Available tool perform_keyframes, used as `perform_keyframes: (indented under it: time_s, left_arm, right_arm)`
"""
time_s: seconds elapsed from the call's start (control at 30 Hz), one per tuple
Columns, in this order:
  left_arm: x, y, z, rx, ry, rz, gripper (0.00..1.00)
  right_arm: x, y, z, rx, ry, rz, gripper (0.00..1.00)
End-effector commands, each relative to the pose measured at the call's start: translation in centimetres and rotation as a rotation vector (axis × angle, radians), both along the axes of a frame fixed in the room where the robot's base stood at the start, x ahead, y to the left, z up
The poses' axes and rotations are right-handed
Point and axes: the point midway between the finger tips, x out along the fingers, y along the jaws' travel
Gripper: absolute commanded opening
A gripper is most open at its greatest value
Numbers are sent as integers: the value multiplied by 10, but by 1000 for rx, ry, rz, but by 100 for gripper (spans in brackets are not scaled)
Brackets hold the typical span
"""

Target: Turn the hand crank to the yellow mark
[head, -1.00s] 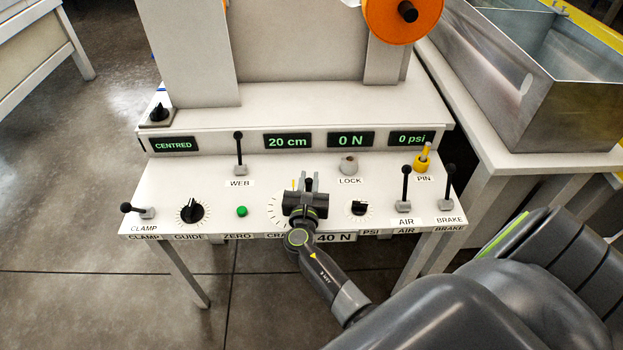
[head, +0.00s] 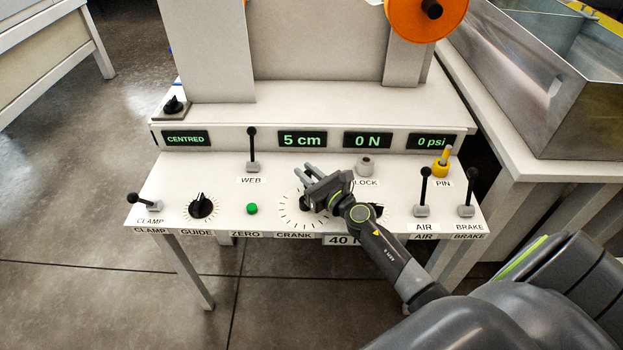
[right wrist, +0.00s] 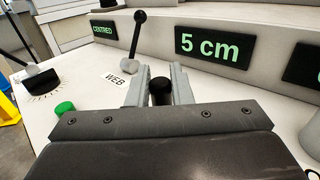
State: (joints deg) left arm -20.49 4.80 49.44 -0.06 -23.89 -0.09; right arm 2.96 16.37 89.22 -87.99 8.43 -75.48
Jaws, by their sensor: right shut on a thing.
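The hand crank sits on the sloped white panel above the CRANK label, on a dial ring of black ticks (head: 284,212). My right gripper (head: 305,173) covers much of the dial in the head view. In the right wrist view its two grey fingers (right wrist: 159,88) stand on either side of the crank's black knob (right wrist: 160,94) and are shut on it. The fingers point up and left across the dial. The yellow mark cannot be made out; the gripper may hide it. My left gripper is not in view.
The display (head: 302,139) reads 5 cm. The WEB lever (head: 252,150) stands behind the dial, the green ZERO button (head: 252,209) and GUIDE knob (head: 201,206) to its left. The LOCK knob (head: 366,166) and yellow PIN (head: 442,163) are to the right.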

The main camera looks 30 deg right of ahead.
Motion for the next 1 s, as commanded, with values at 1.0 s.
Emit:
perform_keyframes:
  time_s: [1.0]
  left_arm:
    - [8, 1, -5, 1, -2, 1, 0]
  right_arm:
    - [3, 4, 1, -1, -1, 84, 39]
